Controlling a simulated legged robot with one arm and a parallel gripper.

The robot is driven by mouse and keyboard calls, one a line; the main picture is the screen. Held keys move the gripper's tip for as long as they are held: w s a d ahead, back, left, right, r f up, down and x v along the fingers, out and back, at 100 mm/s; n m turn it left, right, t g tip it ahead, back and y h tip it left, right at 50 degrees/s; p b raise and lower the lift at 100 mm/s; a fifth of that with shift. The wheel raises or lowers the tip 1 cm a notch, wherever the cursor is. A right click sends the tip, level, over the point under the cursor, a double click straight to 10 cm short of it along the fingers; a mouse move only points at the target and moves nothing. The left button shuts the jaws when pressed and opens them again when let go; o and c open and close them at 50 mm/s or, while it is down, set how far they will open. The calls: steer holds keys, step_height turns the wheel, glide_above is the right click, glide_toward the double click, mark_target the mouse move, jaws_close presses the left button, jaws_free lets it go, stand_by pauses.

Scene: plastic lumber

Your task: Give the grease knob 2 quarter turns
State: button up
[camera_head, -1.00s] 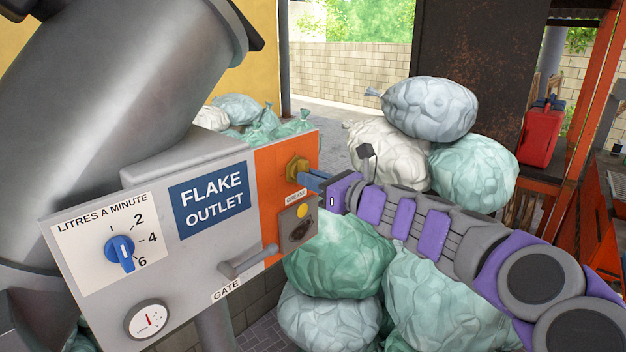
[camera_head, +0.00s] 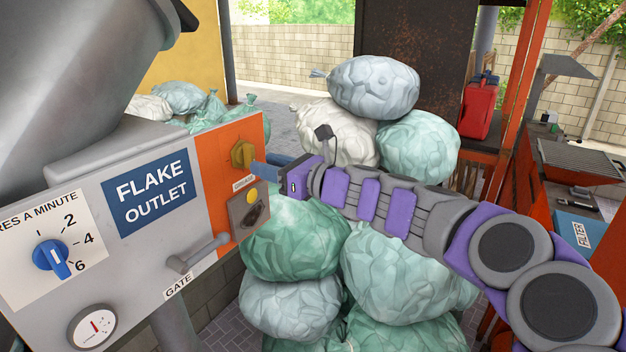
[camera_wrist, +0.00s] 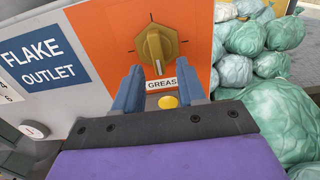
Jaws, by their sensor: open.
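The grease knob (camera_head: 242,155) is yellow and sits on the orange end of the outlet panel, above a "GREASE" label. In the wrist view the knob (camera_wrist: 156,48) has a raised grip bar that stands close to upright, with small tick marks around it. My gripper (camera_head: 262,168) comes in from the right, its blue fingers near the knob. In the wrist view my gripper (camera_wrist: 160,84) is open, with one finger on each side below the knob. The fingers look apart from the knob, though the exact gap is hard to tell.
Below the knob are a yellow button (camera_head: 251,196) and a dark switch (camera_head: 254,214). The grey gate lever (camera_head: 200,252) sticks out lower left. A blue litres dial (camera_head: 52,257) is further left. Full bags (camera_head: 296,238) are stacked behind and below my arm.

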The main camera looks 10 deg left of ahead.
steer(key=b+v, duration=0.1)
steer(key=v, duration=1.3)
steer(key=shift+b, duration=0.4)
steer(key=shift+s+f, duration=0.1)
steer(key=s+a+f+n+g+h+b, duration=0.1)
steer(key=s+f+n+g+h+b, duration=0.2)
steer(key=s+f+n+b, duration=0.75)
steer(key=s+f+n+g+h+b, duration=0.25)
steer(key=s+f, duration=0.55)
steer(key=f, duration=0.7)
steer(key=s+d+f+n+g+h+b, duration=0.1)
steer(key=s+d+f+n+h+b, duration=0.2)
steer(key=d+f, duration=0.4)
steer(key=s+d+f+n+g+h+b, duration=0.1)
steer(key=s+d+f+n+h+b, duration=0.2)
steer(key=s+d+f, duration=0.4)
steer(key=s+d+f+n+g+h+b, duration=0.1)
steer(key=s+d+f+n+h+b, duration=0.2)
steer(key=f, duration=0.9)
steer(key=s+d+h+b, duration=0.2)
steer(key=s+d+b, duration=0.1)
steer(key=s, duration=0.1)
steer(key=shift+d+f, duration=0.25)
steer(key=shift+d, duration=0.15)
steer(key=shift+a, duration=0.1)
